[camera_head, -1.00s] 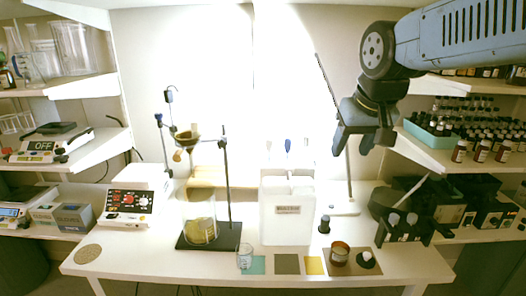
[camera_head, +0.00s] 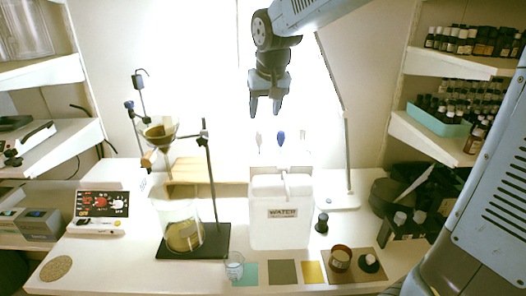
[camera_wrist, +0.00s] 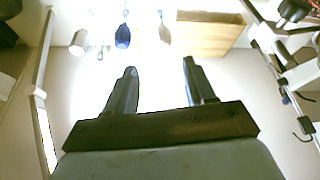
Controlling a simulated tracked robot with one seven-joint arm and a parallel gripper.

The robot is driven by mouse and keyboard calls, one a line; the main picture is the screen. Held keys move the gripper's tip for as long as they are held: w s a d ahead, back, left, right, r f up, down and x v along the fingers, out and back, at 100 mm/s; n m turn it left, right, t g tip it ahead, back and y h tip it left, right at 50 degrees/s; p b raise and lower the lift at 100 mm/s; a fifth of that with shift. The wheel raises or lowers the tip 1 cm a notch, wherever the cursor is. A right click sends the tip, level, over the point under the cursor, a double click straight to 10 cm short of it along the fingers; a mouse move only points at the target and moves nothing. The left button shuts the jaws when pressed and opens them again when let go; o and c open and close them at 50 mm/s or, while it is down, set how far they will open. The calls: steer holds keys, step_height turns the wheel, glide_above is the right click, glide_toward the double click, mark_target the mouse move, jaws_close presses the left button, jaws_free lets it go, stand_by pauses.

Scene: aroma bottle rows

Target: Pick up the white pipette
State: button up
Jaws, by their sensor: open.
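Several pipettes hang in a row behind the white water container (camera_head: 281,222). In the head view a pale beige bulb (camera_head: 258,138) is at left and a blue bulb (camera_head: 281,138) in the middle. A white pipette (camera_head: 303,135) at right is faint against the bright wall. The wrist view shows the blue bulb (camera_wrist: 122,37) and the beige bulb (camera_wrist: 165,33); which pale shape left of the blue one is the white pipette is unclear. My gripper (camera_head: 265,110) is open and empty, pointing down above the row, apart from the pipettes.
A stand with a funnel (camera_head: 160,133) and large beaker (camera_head: 181,228) is at left. A thin lamp stand (camera_head: 348,160) rises at right. Bottle shelves (camera_head: 440,135) are further right. Small jars and coloured mats line the table front.

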mark_target(260, 131)
steer(key=shift+s+a+x, duration=0.15)
steer(key=shift+x, duration=2.2)
steer(key=shift+s+a+x, duration=0.15)
steer(key=shift+x, duration=2.2)
steer(key=shift+f, duration=0.1)
steer(key=shift+c, duration=0.2)
steer(key=c, duration=0.7)
